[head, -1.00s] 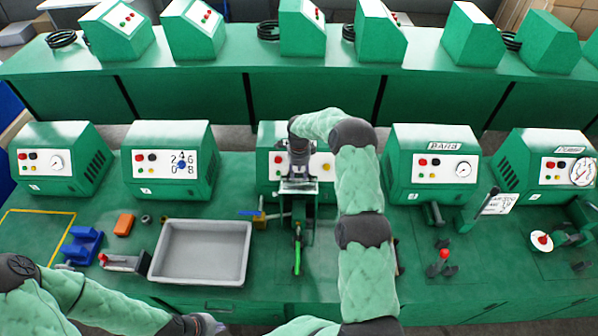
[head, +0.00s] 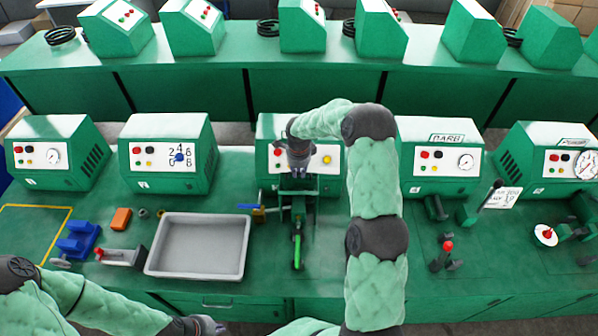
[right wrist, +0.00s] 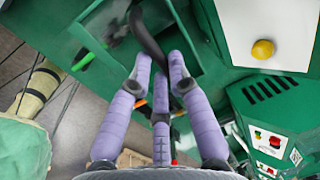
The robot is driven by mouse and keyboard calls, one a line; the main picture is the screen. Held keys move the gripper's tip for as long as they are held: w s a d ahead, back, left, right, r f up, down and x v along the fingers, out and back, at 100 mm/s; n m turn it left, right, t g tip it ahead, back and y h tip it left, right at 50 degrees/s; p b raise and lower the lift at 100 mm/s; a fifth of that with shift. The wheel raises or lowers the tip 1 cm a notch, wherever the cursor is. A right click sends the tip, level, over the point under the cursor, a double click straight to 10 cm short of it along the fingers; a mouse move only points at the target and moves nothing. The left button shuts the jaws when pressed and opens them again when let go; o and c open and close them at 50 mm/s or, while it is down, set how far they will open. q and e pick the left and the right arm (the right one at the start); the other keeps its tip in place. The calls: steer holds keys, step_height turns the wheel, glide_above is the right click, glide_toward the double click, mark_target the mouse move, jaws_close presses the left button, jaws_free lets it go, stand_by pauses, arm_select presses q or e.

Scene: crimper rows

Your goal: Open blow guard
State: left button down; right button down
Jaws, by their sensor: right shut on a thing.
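The green blow station (head: 298,212) stands at the middle of the near bench, in front of a green machine box. A dark green frame shows there under my right gripper (head: 299,172); I cannot tell how far the guard is open. In the right wrist view, the purple fingers of my right gripper (right wrist: 161,75) close around a dark curved bar (right wrist: 148,38) beside a green frame (right wrist: 93,38). The fingers and arm hide part of the station. My left gripper (head: 208,325) is low at the left front edge, and its fingers are unclear.
A grey tray (head: 152,272) lies left of the station. A blue-handled brass valve (head: 258,212) and a bright green hose piece (head: 297,250) are close by. A red-topped lever (head: 446,250) stands to the right. Machine boxes line the bench behind.

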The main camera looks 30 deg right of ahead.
steer(key=s+a+b, duration=0.1)
steer(key=s+b, duration=0.1)
steer(key=shift+s+a+f, duration=0.15)
steer(key=shift+s+a, duration=0.15)
steer(key=shift+a, duration=0.05)
steer(key=shift+s+a+b, duration=0.45)
steer(key=shift+s+b, duration=0.25)
steer(key=shift+s, duration=0.05)
steer(key=c, duration=1.2)
jaws_free()
steer(key=shift+o, duration=0.2)
steer(key=shift+w, duration=0.15)
steer(key=shift+r, duration=0.25)
steer(key=shift+r, duration=0.55)
step_height(320, 180, up, 11)
steer(key=s, duration=0.1)
steer(key=shift+a+f, duration=0.15)
steer(key=shift+a, duration=0.15)
